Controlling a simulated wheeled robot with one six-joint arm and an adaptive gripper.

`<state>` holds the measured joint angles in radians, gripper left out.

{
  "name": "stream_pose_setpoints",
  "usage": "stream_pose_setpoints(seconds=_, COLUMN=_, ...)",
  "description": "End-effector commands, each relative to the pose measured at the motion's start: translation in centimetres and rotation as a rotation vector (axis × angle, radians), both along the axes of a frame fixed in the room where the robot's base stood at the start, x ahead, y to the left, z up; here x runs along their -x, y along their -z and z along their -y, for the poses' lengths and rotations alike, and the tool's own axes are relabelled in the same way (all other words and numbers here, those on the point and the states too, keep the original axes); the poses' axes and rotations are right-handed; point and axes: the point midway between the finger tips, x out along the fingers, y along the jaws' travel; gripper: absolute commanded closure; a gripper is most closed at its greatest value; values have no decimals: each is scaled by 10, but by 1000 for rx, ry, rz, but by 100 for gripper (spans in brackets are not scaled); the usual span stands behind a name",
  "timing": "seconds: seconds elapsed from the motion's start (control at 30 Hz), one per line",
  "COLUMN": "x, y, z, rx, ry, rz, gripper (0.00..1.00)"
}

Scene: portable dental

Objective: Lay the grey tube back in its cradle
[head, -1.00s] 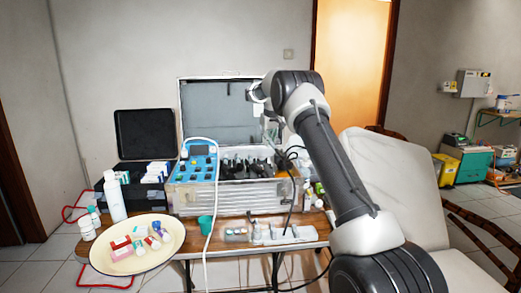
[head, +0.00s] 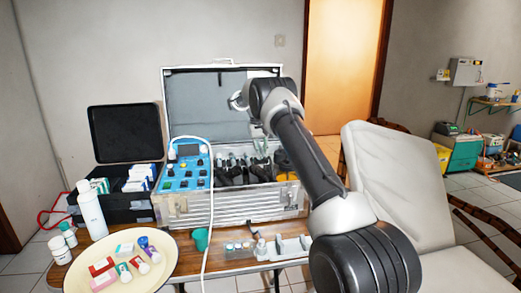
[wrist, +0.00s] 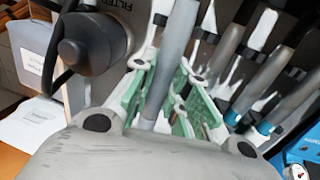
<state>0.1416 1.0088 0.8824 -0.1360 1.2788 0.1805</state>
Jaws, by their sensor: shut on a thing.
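My gripper (wrist: 168,105) has green-padded fingers closed on the grey tube (wrist: 176,55), which runs between them and up out of the wrist view. In the head view my gripper is mostly hidden by my arm, above the right half of the open silver case (head: 185,208). The tube cannot be made out there. Black cradles (head: 235,173) stand in a row inside the case. In the wrist view, dark cradle clips (wrist: 294,74) hold other grey tubes (wrist: 262,88) to the right of my gripper. Which cradle is the empty one cannot be told.
A blue control panel (head: 186,168) fills the case's left end, and the raised lid (head: 205,100) stands behind. A cream plate (head: 90,270), white bottle (head: 91,212) and green cup (head: 201,239) are in front. A dark round fitting (wrist: 90,43) is close left of my fingers.

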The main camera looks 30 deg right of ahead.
Motion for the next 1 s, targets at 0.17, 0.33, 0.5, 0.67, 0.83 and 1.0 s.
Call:
stream_pose_setpoints(seconds=0.17, x=0, y=18, z=0, rx=0, ry=-1, rz=-1, gripper=100)
stream_pose_setpoints(seconds=0.33, x=0, y=17, z=0, rx=0, ry=-1, rz=0, gripper=100)
stream_pose_setpoints(seconds=0.5, x=0, y=21, z=0, rx=0, ry=-1, rz=0, gripper=100)
stream_pose_setpoints(seconds=0.67, x=0, y=24, z=0, rx=0, ry=-1, rz=0, gripper=100)
stream_pose_setpoints(seconds=0.83, x=0, y=24, z=0, rx=0, ry=-1, rz=0, gripper=100)
stream_pose_setpoints(seconds=1.0, x=0, y=25, z=0, rx=0, ry=-1, rz=0, gripper=100)
